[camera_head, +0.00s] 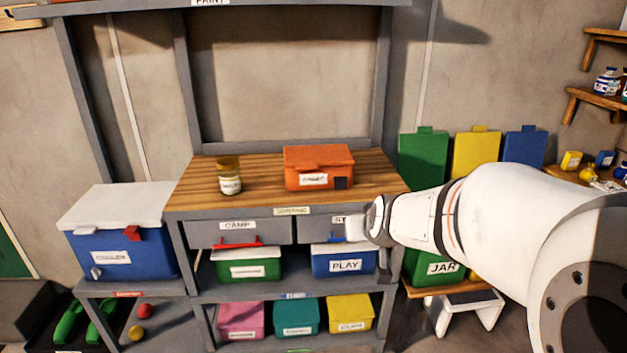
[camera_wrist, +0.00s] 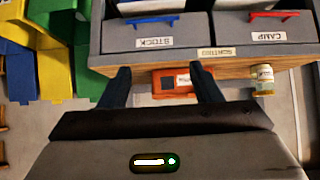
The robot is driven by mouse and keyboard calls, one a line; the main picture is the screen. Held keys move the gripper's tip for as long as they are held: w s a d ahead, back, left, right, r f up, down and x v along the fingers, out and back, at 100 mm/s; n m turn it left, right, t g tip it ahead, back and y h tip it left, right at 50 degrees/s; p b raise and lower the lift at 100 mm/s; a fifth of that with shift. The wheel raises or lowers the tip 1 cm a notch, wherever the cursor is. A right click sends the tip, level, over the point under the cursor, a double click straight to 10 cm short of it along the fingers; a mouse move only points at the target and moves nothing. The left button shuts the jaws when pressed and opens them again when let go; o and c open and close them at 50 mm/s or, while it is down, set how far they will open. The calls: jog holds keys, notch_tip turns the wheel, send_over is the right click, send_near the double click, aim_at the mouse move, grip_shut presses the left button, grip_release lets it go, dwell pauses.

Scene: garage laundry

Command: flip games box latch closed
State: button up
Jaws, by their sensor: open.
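No label that I can read says games. An orange-red box (camera_head: 318,162) with a lid that looks down sits on the wooden bench top; its small white label is unreadable, and a dark square patch is at its front right. It also shows upside down in the wrist view (camera_wrist: 172,76), between and beyond my fingers. My gripper (camera_wrist: 161,72) is open and empty. In the head view it is in front of the STOCK drawer, right of centre.
A jar (camera_head: 230,178) stands on the bench top (camera_head: 190,190), left of the orange-red box. The CAMP drawer (camera_head: 240,233) is below. Green, blue, pink, teal and yellow boxes fill the lower shelves. Tall green, yellow and blue bins (camera_head: 476,152) stand at the right.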

jog(key=w+f+t+b, duration=0.2)
jog(key=w+t+b, duration=0.1)
jog(key=w, duration=0.4)
jog(key=w+f+t+b, duration=0.2)
jog(key=w+f+t, duration=0.1)
jog(key=w, duration=0.3)
jog(key=t+b, duration=0.6)
jog(key=t, duration=0.1)
send_near(341, 187)
jog(key=w, duration=0.2)
jog(key=shift+w+d+r+y, duration=0.1)
jog(key=shift+w+r+y, duration=0.2)
jog(key=shift+w+r, duration=0.4)
jog(key=x, duration=0.6)
jog(key=shift+w+r, duration=0.1)
jog(key=shift+w, duration=0.2)
jog(key=shift+c, duration=0.2)
